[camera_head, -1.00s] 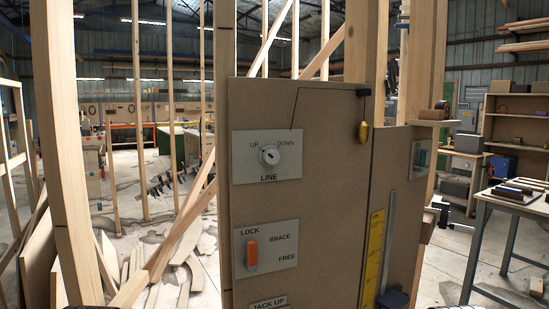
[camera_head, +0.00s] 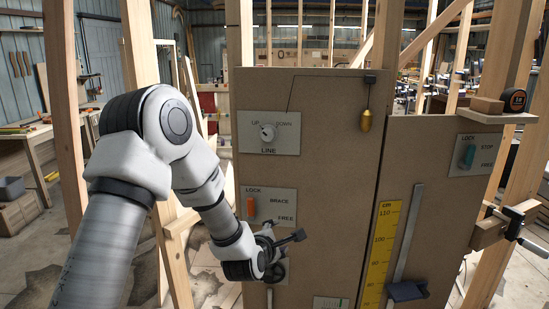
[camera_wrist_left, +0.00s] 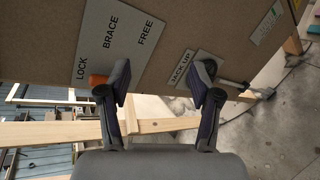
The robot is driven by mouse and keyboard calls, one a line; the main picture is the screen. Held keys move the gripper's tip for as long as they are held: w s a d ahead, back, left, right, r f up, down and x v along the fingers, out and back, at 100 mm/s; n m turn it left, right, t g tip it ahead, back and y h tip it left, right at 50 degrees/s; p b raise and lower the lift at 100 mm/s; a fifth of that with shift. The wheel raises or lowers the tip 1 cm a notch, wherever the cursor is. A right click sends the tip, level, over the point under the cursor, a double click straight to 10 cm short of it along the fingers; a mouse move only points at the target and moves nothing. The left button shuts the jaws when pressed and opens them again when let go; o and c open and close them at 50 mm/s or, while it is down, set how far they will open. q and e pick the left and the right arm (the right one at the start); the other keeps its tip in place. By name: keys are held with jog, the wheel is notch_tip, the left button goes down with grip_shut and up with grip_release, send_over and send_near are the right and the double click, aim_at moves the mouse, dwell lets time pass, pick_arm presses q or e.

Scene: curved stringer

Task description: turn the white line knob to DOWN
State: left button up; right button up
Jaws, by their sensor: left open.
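The white line knob (camera_head: 267,132) sits on a pale plate (camera_head: 283,146) marked UP, DOWN and LINE, at the upper left of the brown board. Its small dark mark appears to point up and left, toward UP. My left gripper (camera_head: 288,252) is open and empty, low in front of the board, well below the knob and just below the LOCK/BRACE/FREE plate. In the left wrist view the open fingers (camera_wrist_left: 163,78) face the board between that plate and the JACK UP label. The line knob is not visible there. My right gripper is not in view.
An orange lever (camera_head: 251,207) is on the LOCK/BRACE/FREE plate, close above my left gripper. A brass plumb bob (camera_head: 366,121) hangs right of the knob. A yellow scale (camera_head: 382,250) and a teal lever (camera_head: 470,155) are farther right. The board directly before the knob is clear.

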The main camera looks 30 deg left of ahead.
pick_arm(q)
jog(key=w+a+r+n+t+y+p, duration=0.1)
jog(key=a+r+n, duration=0.15)
jog(key=r, duration=0.35)
jog(key=w+a+r+n+t+p, duration=0.1)
jog(key=w+r+n, duration=0.15)
jog(key=r, duration=0.45)
jog(key=n+t+y+p, duration=0.1)
jog(key=n+t+y, duration=0.1)
jog(key=n, duration=0.4)
send_near(267, 135)
jog(key=w, duration=0.2)
jog(key=p+x, duration=0.2)
jog(key=x, duration=0.2)
jog(key=a+p+x, duration=0.1)
jog(key=p+x, duration=0.1)
jog(key=x, duration=0.1)
jog(key=shift+w+a, duration=0.1)
jog(key=shift+w, duration=0.05)
jog(key=shift+d+r, duration=0.1)
jog(key=shift+d, duration=0.1)
jog(key=c, duration=1.2)
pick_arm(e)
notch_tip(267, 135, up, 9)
